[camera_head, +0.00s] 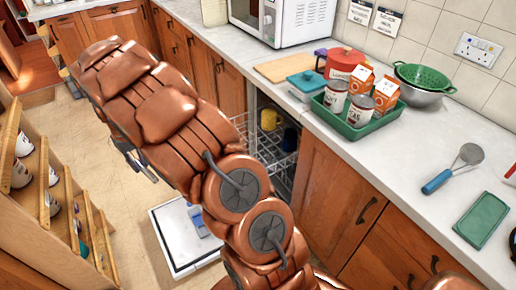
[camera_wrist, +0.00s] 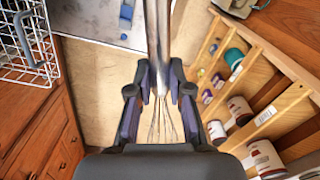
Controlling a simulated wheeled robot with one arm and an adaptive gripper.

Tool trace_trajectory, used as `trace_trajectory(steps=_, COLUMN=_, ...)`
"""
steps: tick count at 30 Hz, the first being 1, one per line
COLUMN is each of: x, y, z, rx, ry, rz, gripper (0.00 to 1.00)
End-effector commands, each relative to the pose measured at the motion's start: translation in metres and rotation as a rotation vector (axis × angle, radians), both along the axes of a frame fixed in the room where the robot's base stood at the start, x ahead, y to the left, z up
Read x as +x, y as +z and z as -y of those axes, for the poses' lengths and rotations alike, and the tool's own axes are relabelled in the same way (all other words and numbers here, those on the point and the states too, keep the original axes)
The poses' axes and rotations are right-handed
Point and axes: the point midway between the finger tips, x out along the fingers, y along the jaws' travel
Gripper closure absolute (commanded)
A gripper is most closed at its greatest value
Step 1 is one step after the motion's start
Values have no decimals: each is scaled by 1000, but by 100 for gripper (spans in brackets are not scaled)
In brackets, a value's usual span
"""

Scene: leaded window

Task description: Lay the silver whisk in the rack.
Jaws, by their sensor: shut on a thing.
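The silver whisk (camera_wrist: 157,42) is in my gripper (camera_wrist: 159,88) in the wrist view. Its shiny handle points to the top of the picture and its thin wires spread below, between the dark fingers, which are closed on it from both sides. In the head view my arm hides the whisk. The white wire rack (camera_head: 275,152) is in the open dishwasher under the counter, holding a yellow mug (camera_head: 268,119) and a dark blue mug (camera_head: 290,139). Part of the rack (camera_wrist: 29,42) shows at the upper left of the wrist view, apart from the whisk.
The lowered dishwasher door (camera_head: 172,240) lies low over the floor, with a blue item (camera_head: 197,222) on it. A wooden shelf (camera_wrist: 262,85) with cans and mugs stands opposite. The counter (camera_head: 390,165) carries a green tray (camera_head: 347,127) of goods. Bare floor (camera_wrist: 88,90) lies between.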

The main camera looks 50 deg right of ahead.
Motion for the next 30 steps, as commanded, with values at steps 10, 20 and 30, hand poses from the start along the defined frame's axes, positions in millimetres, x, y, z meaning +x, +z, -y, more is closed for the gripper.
trace_trajectory(steps=10, x=41, y=-80, z=134, rx=10, ry=-80, rz=-1, gripper=100)
trace_trajectory(steps=20, x=29, y=-143, z=285, rx=-3, ry=-202, rz=2, gripper=100)
trace_trajectory(steps=30, x=-4, y=-176, z=378, rx=-20, ry=-292, rz=0, gripper=100)
